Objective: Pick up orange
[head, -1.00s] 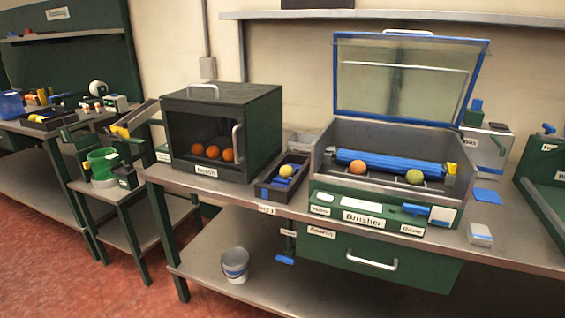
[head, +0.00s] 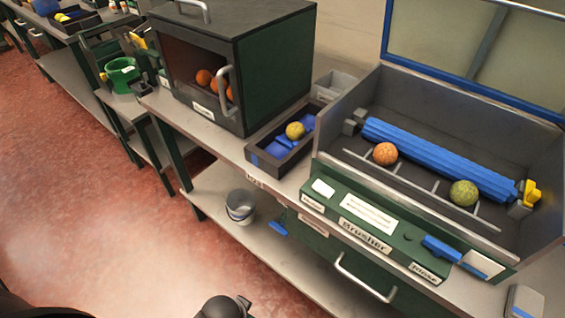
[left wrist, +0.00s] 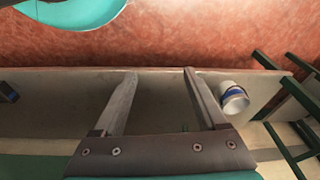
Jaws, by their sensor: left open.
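An orange (head: 385,154) lies in the open brusher box (head: 345,206), beside the blue roller. A greenish fruit (head: 464,193) lies to its right in the same box. Several oranges (head: 204,78) sit inside the dark cabinet (head: 275,75), seen through its front. A yellow fruit (head: 295,131) lies in a small dark tray between cabinet and brusher. My left gripper (left wrist: 160,73) is open in the left wrist view, with nothing between its fingers. No fruit shows in that view. My right gripper is not in view.
The bench (head: 214,137) carries the cabinet, tray and brusher. The brusher's blue-framed lid (head: 470,60) stands open. A white bucket (head: 240,206) stands on the lower shelf; it also shows in the left wrist view (left wrist: 234,97). The red floor in front is clear.

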